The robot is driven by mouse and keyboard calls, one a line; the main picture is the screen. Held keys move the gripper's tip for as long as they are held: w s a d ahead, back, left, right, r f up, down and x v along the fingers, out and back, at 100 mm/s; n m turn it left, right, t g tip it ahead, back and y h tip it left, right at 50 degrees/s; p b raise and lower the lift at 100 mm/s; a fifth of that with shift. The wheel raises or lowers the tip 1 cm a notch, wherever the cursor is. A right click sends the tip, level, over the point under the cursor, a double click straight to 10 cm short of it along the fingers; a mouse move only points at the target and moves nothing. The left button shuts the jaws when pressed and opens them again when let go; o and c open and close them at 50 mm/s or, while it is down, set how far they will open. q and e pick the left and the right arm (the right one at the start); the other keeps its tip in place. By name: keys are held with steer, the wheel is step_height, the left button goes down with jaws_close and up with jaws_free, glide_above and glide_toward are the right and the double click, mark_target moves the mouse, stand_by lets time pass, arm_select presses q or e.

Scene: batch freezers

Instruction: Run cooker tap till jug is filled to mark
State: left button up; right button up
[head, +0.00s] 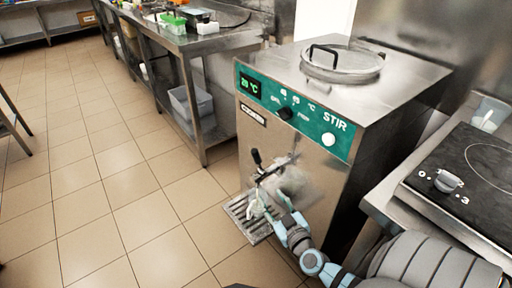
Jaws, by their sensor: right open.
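The cooker (320,175) is a steel cabinet with a green panel (292,112) reading 20 °C, a white STIR button and a black knob. Its tap (262,176), with a black-tipped lever (257,157), sticks out low on the front. A slatted drip tray (240,214) is below the tap. My right gripper (260,207) is open, just below the tap and over the tray; contact cannot be told. I cannot make out a jug under the tap; my gripper and arm cover part of that area. My left gripper is not in view.
A hob (470,180) with a knob stands close on the right. A clear container (488,113) is behind it. A steel table (190,44) with green and white items stands at the back left, a grey bin (190,100) on its lower shelf. The tiled floor at left is clear.

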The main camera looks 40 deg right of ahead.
steer(key=h, duration=0.1)
glide_toward(257, 158)
steer(key=shift+m+t, duration=0.4)
steer(key=b+x, duration=0.1)
steer(key=x, duration=0.2)
steer(key=b+x, duration=0.1)
steer(key=x, duration=0.3)
steer(key=b+x, duration=0.1)
steer(key=x, duration=0.2)
steer(key=shift+w+d+f, duration=0.2)
steer(key=shift+w+f, duration=0.1)
steer(key=shift+w+b, duration=0.3)
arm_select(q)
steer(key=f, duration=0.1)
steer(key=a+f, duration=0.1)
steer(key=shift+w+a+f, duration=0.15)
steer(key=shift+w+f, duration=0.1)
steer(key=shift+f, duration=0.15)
arm_select(e)
steer(key=shift+r, duration=0.1)
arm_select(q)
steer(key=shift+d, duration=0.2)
arm_select(e)
jaws_close()
